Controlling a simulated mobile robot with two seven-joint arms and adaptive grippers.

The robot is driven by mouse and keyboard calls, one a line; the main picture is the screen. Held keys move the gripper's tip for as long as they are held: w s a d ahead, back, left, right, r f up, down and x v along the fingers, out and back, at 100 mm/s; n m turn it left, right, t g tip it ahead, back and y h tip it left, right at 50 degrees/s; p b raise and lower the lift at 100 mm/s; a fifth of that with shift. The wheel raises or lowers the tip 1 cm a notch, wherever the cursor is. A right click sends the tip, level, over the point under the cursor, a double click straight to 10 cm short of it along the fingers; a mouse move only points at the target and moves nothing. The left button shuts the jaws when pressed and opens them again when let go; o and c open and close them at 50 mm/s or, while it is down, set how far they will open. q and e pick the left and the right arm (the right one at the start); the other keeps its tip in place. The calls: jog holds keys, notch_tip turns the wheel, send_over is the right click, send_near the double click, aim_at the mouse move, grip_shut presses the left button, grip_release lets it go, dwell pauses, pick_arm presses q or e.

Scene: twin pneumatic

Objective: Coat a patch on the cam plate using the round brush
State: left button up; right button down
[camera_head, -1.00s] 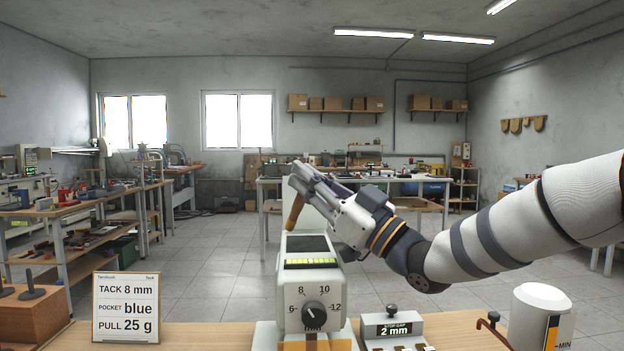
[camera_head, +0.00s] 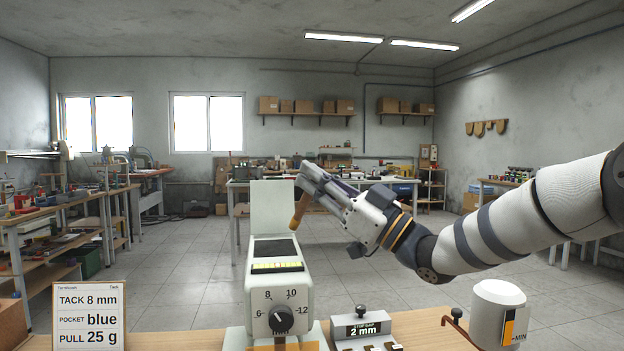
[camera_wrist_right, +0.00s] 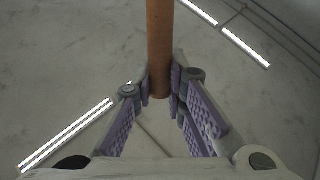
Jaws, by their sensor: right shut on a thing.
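My right gripper (camera_head: 308,185) is shut on a brown wooden handle, which looks like that of the round brush (camera_head: 299,211). It holds the handle in the air, slightly tilted, at the right edge of the pale upright panel (camera_head: 272,205) of a bench device. In the right wrist view the handle (camera_wrist_right: 160,45) stands between the purple-padded fingers (camera_wrist_right: 160,88). The bristles cannot be made out in either view. I cannot identify the cam plate in these frames. My left gripper is not in view.
The pale device (camera_head: 252,312) has a dial numbered 6 to 12. A "STOP GAP 2 mm" block (camera_head: 361,330) and a white pot (camera_head: 497,305) stand to its right on the wooden bench (camera_head: 430,325). A sign (camera_head: 88,317) reads TACK 8 mm, POCKET blue, PULL 25 g.

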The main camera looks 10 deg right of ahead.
jog(key=shift+r, duration=3)
jog(key=shift+r, duration=1.55)
jog(key=s+a+f, duration=0.1)
jog(key=a+f, duration=0.4)
jog(key=a, duration=0.2)
jog(key=shift+s, duration=0.3)
jog(key=shift+a, duration=0.1)
